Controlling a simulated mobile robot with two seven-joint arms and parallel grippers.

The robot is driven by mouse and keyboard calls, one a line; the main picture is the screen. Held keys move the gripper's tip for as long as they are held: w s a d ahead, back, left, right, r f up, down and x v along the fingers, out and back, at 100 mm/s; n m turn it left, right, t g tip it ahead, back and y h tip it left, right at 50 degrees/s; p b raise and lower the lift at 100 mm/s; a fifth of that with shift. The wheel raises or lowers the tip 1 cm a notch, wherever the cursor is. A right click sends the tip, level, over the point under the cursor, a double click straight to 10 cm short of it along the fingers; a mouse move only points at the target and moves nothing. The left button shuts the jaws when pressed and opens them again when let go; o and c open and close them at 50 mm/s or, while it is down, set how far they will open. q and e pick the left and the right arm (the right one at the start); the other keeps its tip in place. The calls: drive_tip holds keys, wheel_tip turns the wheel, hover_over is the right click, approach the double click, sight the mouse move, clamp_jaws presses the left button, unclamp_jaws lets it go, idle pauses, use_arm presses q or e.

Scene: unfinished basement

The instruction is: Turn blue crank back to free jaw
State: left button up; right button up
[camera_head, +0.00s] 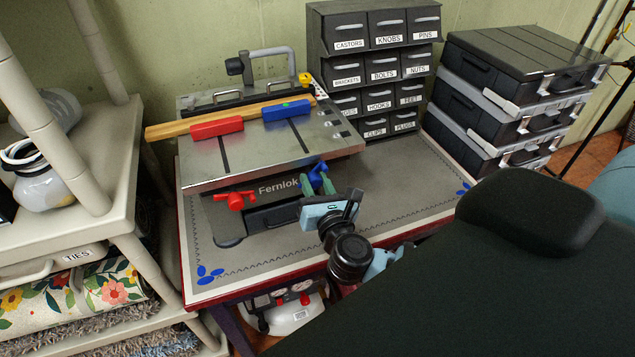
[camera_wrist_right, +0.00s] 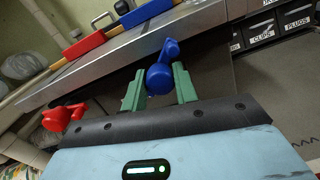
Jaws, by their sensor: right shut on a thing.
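The blue crank (camera_head: 318,176) sits on the front face of the Fernlok bench unit (camera_head: 240,178). In the right wrist view the blue crank (camera_wrist_right: 160,76) stands between the green fingers of my right gripper (camera_wrist_right: 159,88), its arm slanting up to the right. My right gripper (camera_head: 316,187) is shut on the crank in the head view. A blue jaw (camera_head: 287,110) and a red jaw (camera_head: 216,128) lie along a wooden strip (camera_head: 170,129) on the unit's metal top. A red crank (camera_head: 235,200) is on the front face, left of the blue one. My left gripper is not in view.
Labelled drawers (camera_head: 375,72) stand behind the unit, and stacked black cases (camera_head: 510,90) stand to the right. The mat (camera_head: 400,185) right of the unit is clear. A cream shelf (camera_head: 95,190) stands at the left.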

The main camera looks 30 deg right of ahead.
drive_tip(key=n+p, duration=0.1)
drive_tip(key=n, duration=0.2)
drive_tip(key=shift+f+n+p, duration=0.1)
drive_tip(key=shift+n+p, duration=0.2)
drive_tip(key=n, duration=0.3)
drive_tip(key=shift+s+f+n+p, duration=0.1)
drive_tip(key=shift+f+n+p, duration=0.1)
drive_tip(key=shift+n+p, duration=0.2)
drive_tip(key=n, duration=0.2)
drive_tip(key=shift+n, duration=0.4)
drive_tip(key=n, duration=0.3)
drive_tip(key=shift+d+n+y, duration=0.1)
drive_tip(key=shift+n+y, duration=0.2)
drive_tip(key=shift+n, duration=0.1)
drive_tip(key=n, duration=0.4)
drive_tip(key=shift+t, duration=0.3)
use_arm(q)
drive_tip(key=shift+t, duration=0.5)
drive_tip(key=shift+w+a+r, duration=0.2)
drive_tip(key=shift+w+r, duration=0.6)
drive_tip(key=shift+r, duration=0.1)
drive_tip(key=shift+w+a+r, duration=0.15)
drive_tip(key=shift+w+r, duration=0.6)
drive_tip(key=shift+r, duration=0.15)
use_arm(e)
drive_tip(key=shift+n, duration=1.5)
drive_tip(key=shift+d+r, duration=0.1)
drive_tip(key=o, duration=0.9)
drive_tip(key=shift+o, duration=0.3)
drive_tip(key=shift+r, duration=0.1)
